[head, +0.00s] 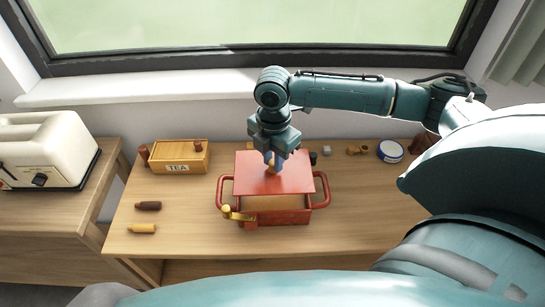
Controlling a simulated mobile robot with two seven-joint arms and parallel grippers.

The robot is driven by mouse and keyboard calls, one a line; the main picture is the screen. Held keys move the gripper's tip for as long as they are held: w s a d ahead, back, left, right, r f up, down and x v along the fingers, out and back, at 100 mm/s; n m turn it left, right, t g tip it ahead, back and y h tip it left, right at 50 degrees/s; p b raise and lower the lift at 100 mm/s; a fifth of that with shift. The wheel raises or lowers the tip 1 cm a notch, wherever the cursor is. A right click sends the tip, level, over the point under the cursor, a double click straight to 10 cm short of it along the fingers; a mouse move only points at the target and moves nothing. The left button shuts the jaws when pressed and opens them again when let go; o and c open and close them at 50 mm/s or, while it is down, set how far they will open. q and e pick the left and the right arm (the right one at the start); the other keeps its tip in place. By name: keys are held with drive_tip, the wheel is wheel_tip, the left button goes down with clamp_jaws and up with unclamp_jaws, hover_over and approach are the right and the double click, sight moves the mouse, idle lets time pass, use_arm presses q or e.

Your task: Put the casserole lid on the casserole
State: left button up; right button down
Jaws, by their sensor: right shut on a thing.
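The red casserole (277,217) stands on the wooden table, with a loop handle on its left and its right side. The flat red casserole lid (250,180) is over the back part of the casserole. A light brown strip of the inside shows between the lid's front edge and the casserole's front wall. My right gripper (273,167) points down and is shut on the lid's knob, which the fingers partly hide. I cannot tell whether the lid touches the rim. My left gripper is not in view.
A yellow object (237,214) is at the casserole's front left corner. A wooden TEA box (180,157) stands at the back left, near brown (148,206) and yellow (142,228) small items. A blue and white round tin (390,151) is at the back right. The table's right front is clear.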

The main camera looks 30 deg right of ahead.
sight(273, 175)
drive_tip(key=shift+r+p, duration=0.2)
drive_tip(key=shift+p, duration=0.3)
drive_tip(key=shift+f+b, duration=0.5)
drive_tip(key=shift+f, duration=2.65)
drive_tip(key=shift+p, duration=0.5)
drive_tip(key=shift+f, duration=0.75)
drive_tip(key=c, duration=0.8)
unclamp_jaws()
